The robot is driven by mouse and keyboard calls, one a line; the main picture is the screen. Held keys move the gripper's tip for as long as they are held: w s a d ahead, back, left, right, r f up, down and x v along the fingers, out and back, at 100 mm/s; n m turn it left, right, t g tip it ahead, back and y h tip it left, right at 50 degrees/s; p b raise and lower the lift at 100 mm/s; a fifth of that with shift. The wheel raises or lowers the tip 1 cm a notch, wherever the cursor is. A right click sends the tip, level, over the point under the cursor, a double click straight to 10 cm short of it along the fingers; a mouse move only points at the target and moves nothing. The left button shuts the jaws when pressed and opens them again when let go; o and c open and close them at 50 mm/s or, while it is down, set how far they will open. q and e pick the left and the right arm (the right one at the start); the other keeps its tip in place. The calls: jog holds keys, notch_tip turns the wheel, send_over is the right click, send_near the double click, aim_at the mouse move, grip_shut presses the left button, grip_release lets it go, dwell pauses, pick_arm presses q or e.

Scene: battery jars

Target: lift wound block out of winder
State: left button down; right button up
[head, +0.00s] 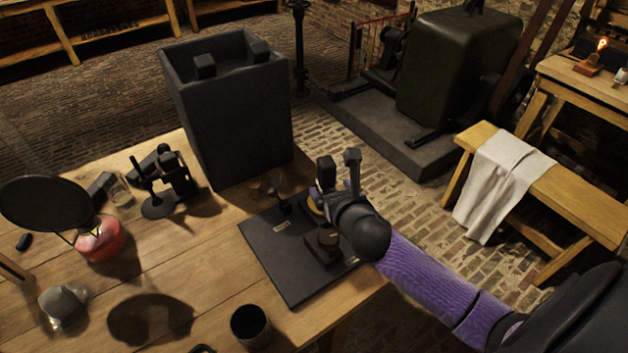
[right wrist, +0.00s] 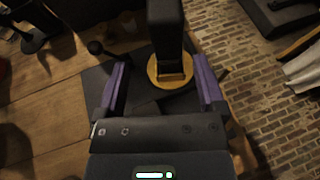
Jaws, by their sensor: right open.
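The winder is a dark flat board (head: 282,262) on the front right of the wooden table, with fittings on it. In the right wrist view, a tall dark block (right wrist: 164,28) stands over a round brass-coloured plate (right wrist: 158,82); I take it for the wound block, though its winding does not show clearly. My right gripper (right wrist: 161,88) is open, with its purple fingers apart on either side of the plate and the block's lower end. In the head view my right gripper (head: 340,190) is over the board's right part and hides some of it. My left gripper is not in view.
A tall dark open box (head: 235,130) stands right behind the board. Brick floor and a bench (head: 560,195) lie right.

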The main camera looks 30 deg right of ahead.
aim_at(329, 182)
jog(key=b+x, duration=0.1)
jog(key=x, duration=0.1)
jog(key=b+x, duration=0.1)
jog(key=x, duration=0.1)
jog(key=d+b+x, duration=0.1)
jog(key=x, duration=0.1)
jog(key=shift+s+f, duration=0.15)
jog(key=shift+f, duration=0.3)
jog(key=shift+w, duration=0.3)
jog(key=shift+r, duration=0.1)
grip_shut()
